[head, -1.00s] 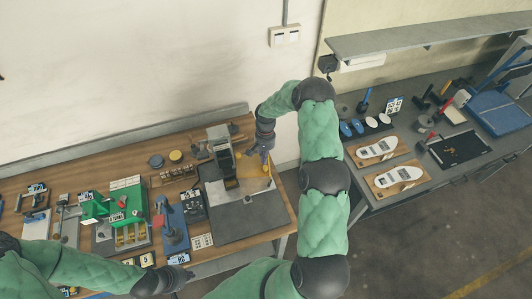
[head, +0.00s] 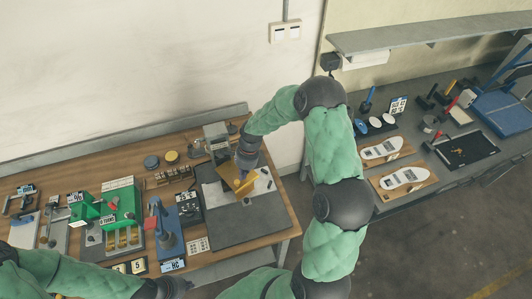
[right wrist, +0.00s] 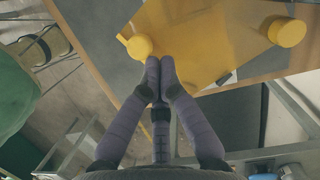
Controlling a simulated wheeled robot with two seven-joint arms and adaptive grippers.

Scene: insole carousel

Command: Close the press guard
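The press guard (head: 238,180) is a see-through amber panel, tilted in front of the grey press (head: 216,134) on the wooden bench. In the right wrist view the guard (right wrist: 205,45) fills the upper middle, with a yellow knob (right wrist: 139,47) on its left and a round yellow part (right wrist: 287,32) at right. My right gripper (right wrist: 160,62) has its fingertips together beside the left knob, touching or nearly touching the panel; no object shows between them. In the head view it (head: 245,168) partly hides the guard. My left gripper (head: 180,287) is at the bottom edge, its fingers unclear.
A dark grey mat (head: 240,224) lies before the press. A blue toggle press (head: 168,240) and a green fixture (head: 120,207) stand to its left. A second bench at right holds shoe lasts on wooden boards (head: 402,180). The mat's front part is clear.

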